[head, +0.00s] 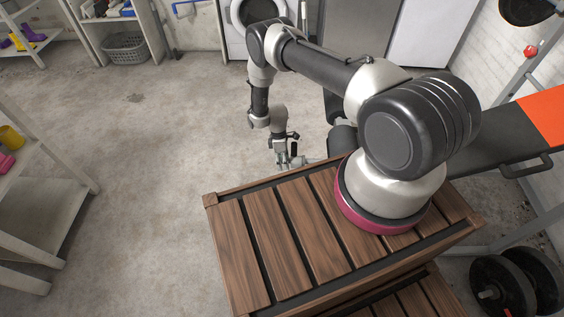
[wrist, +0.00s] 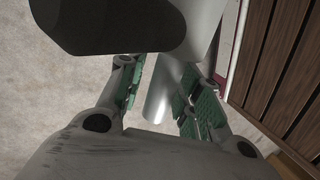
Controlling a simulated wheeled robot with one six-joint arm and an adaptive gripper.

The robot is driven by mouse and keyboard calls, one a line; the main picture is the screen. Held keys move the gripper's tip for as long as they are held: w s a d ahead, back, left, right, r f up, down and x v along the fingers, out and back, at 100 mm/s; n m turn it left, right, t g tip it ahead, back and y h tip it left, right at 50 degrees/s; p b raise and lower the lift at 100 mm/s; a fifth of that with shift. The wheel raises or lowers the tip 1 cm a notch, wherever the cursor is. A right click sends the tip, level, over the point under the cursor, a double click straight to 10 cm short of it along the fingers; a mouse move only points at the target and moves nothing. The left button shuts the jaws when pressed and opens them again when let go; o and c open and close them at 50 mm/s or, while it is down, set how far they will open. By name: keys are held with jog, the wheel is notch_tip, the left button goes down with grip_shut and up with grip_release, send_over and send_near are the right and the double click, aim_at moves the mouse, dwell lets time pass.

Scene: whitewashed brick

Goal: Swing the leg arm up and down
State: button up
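The weight bench (head: 490,140) has a black and orange pad at the right of the head view. Its leg arm is mostly hidden behind my arm; a dark roller (head: 342,138) and a short light bar (head: 314,160) show. My gripper (head: 287,160) points down beside that bar, past the wooden top's far edge. In the wrist view, a grey metal tube (wrist: 170,95) lies between the green-padded fingers of my gripper (wrist: 160,100). A dark roller (wrist: 105,22) covers the upper part. The fingers are apart, with a narrow gap visible on the left of the tube.
A slatted wooden top (head: 285,245) lies under my arm's base, and its edge is close to my gripper on the right in the wrist view. Weight plates (head: 505,285) lie at lower right. Shelves (head: 40,190) stand at left. The concrete floor (head: 150,150) between is clear.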

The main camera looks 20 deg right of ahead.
jog(key=shift+w+a+r, duration=0.1)
jog(key=shift+a+r, duration=0.05)
jog(key=v, duration=1.2)
